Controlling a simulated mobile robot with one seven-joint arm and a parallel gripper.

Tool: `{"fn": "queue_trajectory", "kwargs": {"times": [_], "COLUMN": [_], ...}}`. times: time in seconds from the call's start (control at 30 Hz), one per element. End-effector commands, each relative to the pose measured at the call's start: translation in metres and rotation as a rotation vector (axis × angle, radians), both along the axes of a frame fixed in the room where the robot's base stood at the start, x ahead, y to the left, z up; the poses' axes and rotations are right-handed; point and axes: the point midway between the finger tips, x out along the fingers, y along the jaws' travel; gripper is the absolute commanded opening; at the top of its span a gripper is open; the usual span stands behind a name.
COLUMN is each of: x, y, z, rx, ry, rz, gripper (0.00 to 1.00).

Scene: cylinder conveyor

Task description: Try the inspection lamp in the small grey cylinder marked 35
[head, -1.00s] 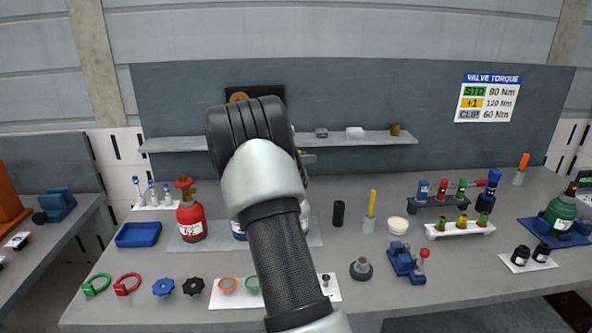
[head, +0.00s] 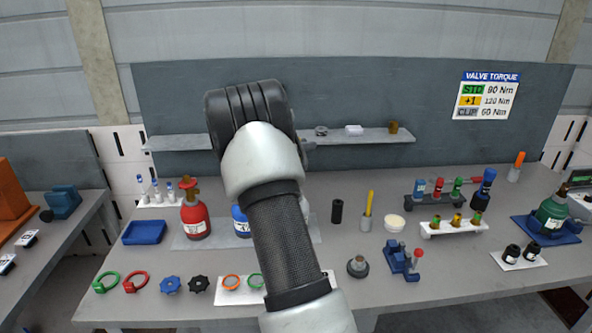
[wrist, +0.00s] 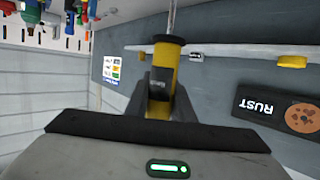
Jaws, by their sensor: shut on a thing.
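My gripper (wrist: 158,102) shows in the wrist view, shut on a yellow lamp-like tool (wrist: 162,72) with a black collar and a thin pale rod. The tool is held in the air, with the back panel and shelf behind it. In the head view my own arm hides the gripper and tool. The small grey cylinder marked 35 is not clearly seen. A pale sliver (head: 305,211) shows just right of my arm, and I cannot tell what it is. A blue cylinder (head: 240,221) is partly hidden by the arm. A red cylinder (head: 195,218) marked 62 stands left of it.
A shelf (head: 360,139) crosses the back panel. A green cylinder (head: 551,212) stands at the far right. A black sleeve (head: 337,211), a yellow stick in a holder (head: 368,212), a blue clamp (head: 401,260) and a blue tray (head: 144,232) stand on the bench.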

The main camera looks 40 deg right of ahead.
Motion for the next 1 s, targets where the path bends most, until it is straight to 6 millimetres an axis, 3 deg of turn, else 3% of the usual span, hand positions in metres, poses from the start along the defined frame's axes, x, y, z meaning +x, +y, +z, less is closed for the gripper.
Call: {"fn": "queue_trajectory", "kwargs": {"times": [0.5,1.0], "x": [0.000,0.000], "y": [0.000,0.000], "z": [0.032,0.032], "rx": [-0.001,0.000], "ry": [-0.001,-0.001], "rz": [0.000,0.000], "gripper": [0.00,0.00]}}
